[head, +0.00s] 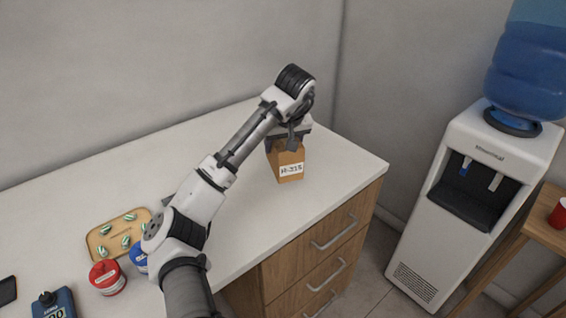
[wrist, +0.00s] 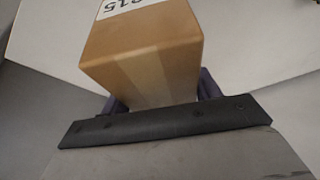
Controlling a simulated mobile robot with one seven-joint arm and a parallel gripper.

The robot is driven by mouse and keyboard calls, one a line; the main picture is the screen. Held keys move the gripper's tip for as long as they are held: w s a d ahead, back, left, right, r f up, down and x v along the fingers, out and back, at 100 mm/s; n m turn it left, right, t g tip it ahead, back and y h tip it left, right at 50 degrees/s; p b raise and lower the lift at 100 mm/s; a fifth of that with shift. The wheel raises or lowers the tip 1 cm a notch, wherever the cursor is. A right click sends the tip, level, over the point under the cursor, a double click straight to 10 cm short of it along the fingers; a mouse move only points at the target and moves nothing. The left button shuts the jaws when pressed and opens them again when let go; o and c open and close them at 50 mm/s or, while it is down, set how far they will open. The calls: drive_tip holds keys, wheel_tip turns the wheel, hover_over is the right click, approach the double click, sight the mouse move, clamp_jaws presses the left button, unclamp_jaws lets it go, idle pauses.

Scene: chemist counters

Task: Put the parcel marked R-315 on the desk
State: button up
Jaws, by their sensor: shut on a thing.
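The parcel (head: 288,158) is a small brown cardboard box with a white label that reads like R-315. My gripper (head: 286,144) is shut on it from above, near the right end of the white desk (head: 234,210). In the wrist view the parcel (wrist: 145,55) sits between the fingers, and "315" shows on the label at the top edge. The parcel is upright over the desk top. I cannot tell whether its bottom touches the surface.
A tan tray (head: 96,249) with several striped pieces, a red jar (head: 107,278), a blue jar (head: 138,257) and a dark blue container (head: 55,303) stand on the desk's left part. A water cooler (head: 470,190) stands right of the desk. Desk space around the parcel is clear.

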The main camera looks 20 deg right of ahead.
sight(284, 152)
drive_tip(key=shift+f+p, duration=0.55)
drive_tip(key=shift+f, duration=2.9)
drive_tip(key=shift+f, duration=0.15)
drive_tip(key=o, duration=1.2)
drive_tip(key=shift+c, duration=0.2)
drive_tip(key=b+v, duration=0.2)
drive_tip(key=v, duration=1)
